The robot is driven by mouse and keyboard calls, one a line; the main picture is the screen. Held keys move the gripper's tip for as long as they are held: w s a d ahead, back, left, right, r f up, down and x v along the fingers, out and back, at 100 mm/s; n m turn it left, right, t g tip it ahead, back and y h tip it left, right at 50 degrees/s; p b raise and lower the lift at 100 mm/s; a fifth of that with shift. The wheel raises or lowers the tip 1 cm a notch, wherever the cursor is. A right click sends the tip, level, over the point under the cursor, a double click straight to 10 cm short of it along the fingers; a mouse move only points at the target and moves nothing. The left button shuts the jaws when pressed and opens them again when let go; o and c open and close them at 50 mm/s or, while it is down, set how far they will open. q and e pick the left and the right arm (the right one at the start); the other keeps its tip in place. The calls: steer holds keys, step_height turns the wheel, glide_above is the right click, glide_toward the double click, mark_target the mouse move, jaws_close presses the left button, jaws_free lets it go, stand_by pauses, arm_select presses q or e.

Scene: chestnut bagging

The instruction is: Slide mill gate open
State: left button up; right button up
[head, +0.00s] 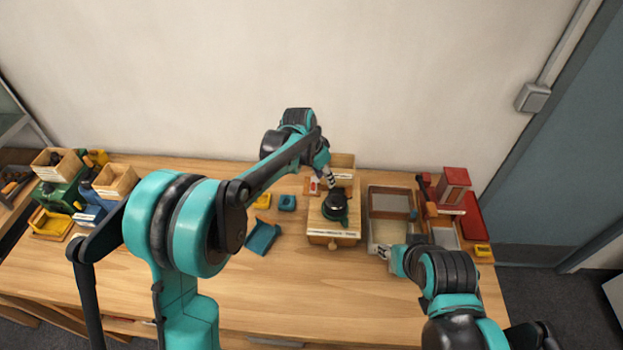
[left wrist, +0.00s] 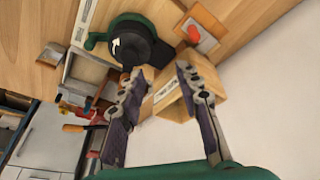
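The mill (head: 333,235) is a wooden box with a round black and green top, standing right of the table's middle. Its top (left wrist: 135,45) also shows in the left wrist view. A small wooden piece with a red-orange part (left wrist: 198,33) lies beside it; I cannot tell whether this is the gate. My left gripper (head: 328,179) is just behind the mill's top. In the left wrist view its fingers (left wrist: 160,72) are apart, with nothing held between them. A labelled wooden box (left wrist: 185,97) lies beyond the fingers. My right gripper (head: 384,252) is low over the tray's front; its finger opening is unclear.
A red-topped stand (head: 453,185) and red items are farther right. A blue-green tray (head: 262,237) and small block (head: 287,202) lie left of the mill. Wooden bins (head: 115,180) crowd the far left. The front tabletop is mostly clear.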

arm_select(q)
glide_toward(312, 184)
step_height(312, 184, down, 2)
steer(key=shift+m+t, duration=0.3)
steer(key=shift+t, duration=0.1)
steer(key=x, duration=0.8)
steer(key=shift+s+d, duration=0.1)
steer(key=shift+d, duration=0.1)
jaws_close()
